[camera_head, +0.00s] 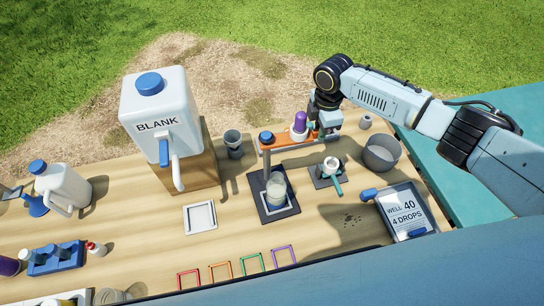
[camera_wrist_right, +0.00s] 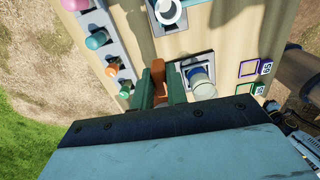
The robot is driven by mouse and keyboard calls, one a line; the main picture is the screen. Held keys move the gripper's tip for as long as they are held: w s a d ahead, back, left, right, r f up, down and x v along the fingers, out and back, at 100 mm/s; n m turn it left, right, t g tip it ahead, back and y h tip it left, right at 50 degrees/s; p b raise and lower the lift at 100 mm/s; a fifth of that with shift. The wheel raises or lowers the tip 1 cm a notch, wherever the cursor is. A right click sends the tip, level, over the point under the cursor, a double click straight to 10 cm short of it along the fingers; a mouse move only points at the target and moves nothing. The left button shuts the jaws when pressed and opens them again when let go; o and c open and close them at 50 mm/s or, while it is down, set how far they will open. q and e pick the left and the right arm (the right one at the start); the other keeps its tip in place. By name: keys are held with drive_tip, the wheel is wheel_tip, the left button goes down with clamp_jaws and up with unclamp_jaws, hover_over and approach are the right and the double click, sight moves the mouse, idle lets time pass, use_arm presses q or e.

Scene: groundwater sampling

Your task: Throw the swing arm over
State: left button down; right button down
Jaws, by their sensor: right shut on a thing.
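The orange swing arm (camera_head: 283,143) runs sideways from a post with a blue knob (camera_head: 266,137) in the head view. A purple-topped white piece (camera_head: 299,125) shows at the arm, partly beside my gripper. My right gripper (camera_head: 325,132) is at the arm's right end. In the right wrist view, the green fingers of my right gripper (camera_wrist_right: 159,92) are shut on the orange arm (camera_wrist_right: 158,75). A beaker (camera_head: 276,187) stands on the dark base below the post; it also shows in the wrist view (camera_wrist_right: 201,84). My left gripper is out of view.
A white BLANK jug (camera_head: 160,105) stands on a wooden block at left. A small white cup (camera_head: 331,164) on a dark plate and a grey bowl (camera_head: 381,153) stand at right. Coloured frames (camera_head: 252,262) line the front.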

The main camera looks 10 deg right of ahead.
drive_tip(key=shift+w+d+n+b, duration=0.15)
drive_tip(key=shift+w+n+b, duration=0.45)
drive_tip(key=shift+w, duration=0.15)
drive_tip(key=c, duration=1.3)
unclamp_jaws()
drive_tip(key=shift+r, duration=0.1)
wheel_tip(320, 180, up, 13)
drive_tip(key=shift+r, duration=0.1)
